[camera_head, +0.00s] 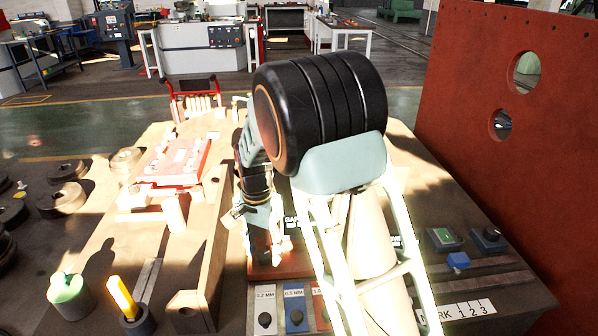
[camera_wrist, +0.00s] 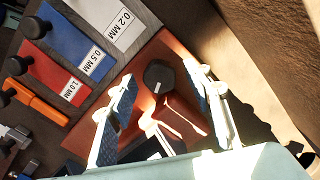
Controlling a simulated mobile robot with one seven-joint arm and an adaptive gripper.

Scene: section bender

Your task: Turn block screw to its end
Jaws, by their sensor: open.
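In the wrist view my gripper (camera_wrist: 160,80) is open, with one blue-padded finger on each side of a dark round knob (camera_wrist: 158,76). The knob stands on a red block (camera_wrist: 185,115) and looks like the block screw, though I cannot be sure. No finger clearly touches it, and the gap in depth is hard to judge. In the head view my arm hides most of this spot; only part of the red base (camera_head: 268,271) shows beneath.
Plates marked 0.2 MM (camera_head: 264,296), 0.5 MM (camera_head: 295,295) and 1.0 MM (camera_wrist: 45,75) lie close by, with black knobs. A raised rail (camera_head: 212,270) runs left of my gripper. A tall red panel (camera_head: 515,160) stands at the right.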

